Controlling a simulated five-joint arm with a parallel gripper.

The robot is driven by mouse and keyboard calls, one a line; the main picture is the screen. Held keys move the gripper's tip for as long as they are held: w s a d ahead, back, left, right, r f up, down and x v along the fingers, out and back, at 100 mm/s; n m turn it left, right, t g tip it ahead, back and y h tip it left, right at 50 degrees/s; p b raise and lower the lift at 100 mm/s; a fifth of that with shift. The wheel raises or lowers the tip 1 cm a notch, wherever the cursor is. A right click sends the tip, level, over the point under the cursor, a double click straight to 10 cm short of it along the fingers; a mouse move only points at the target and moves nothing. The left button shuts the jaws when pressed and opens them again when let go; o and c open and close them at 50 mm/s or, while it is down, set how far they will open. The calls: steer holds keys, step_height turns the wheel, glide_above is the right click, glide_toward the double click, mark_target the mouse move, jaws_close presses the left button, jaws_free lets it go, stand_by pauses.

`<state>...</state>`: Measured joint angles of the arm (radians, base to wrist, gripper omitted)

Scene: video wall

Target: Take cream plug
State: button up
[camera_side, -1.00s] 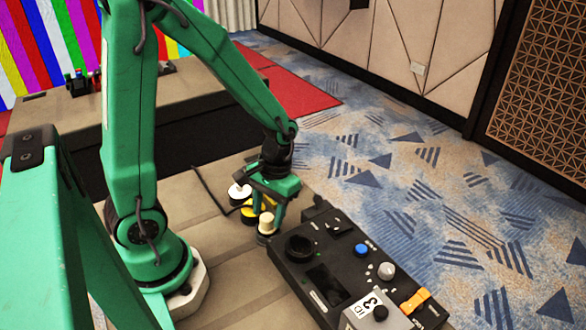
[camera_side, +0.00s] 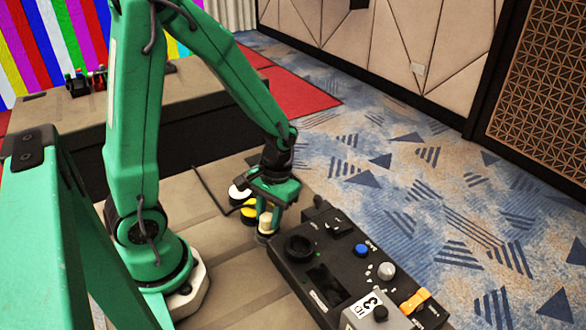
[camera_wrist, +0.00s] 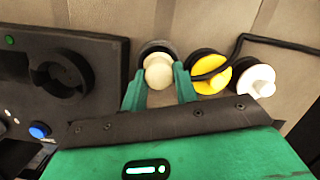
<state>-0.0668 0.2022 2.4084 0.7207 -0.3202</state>
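The cream plug (camera_wrist: 158,72) stands upright in a dark round socket in the wrist view. It also shows in the side view (camera_side: 265,221), partly hidden by my gripper. My gripper (camera_wrist: 160,80) has its two green fingers apart, one on each side of the cream plug. In the side view my gripper (camera_side: 268,212) points down over the plug. Narrow gaps seem to show between fingers and plug, so it looks open; contact is hard to make out.
A yellow plug (camera_wrist: 211,76) and a white plug (camera_wrist: 257,81) stand close on the right in the wrist view, with a black cable beside them. A dark control panel (camera_side: 328,252) with knobs and a blue button lies close by. Bare tabletop (camera_side: 230,265) lies toward my base.

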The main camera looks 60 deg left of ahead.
mark_target(265, 216)
steer(key=shift+c, duration=1)
steer(key=shift+r, duration=0.15)
steer(key=shift+r, duration=0.9)
steer(key=shift+c, duration=0.7)
steer(key=shift+r, duration=1.7)
steer(key=shift+w+r, duration=0.1)
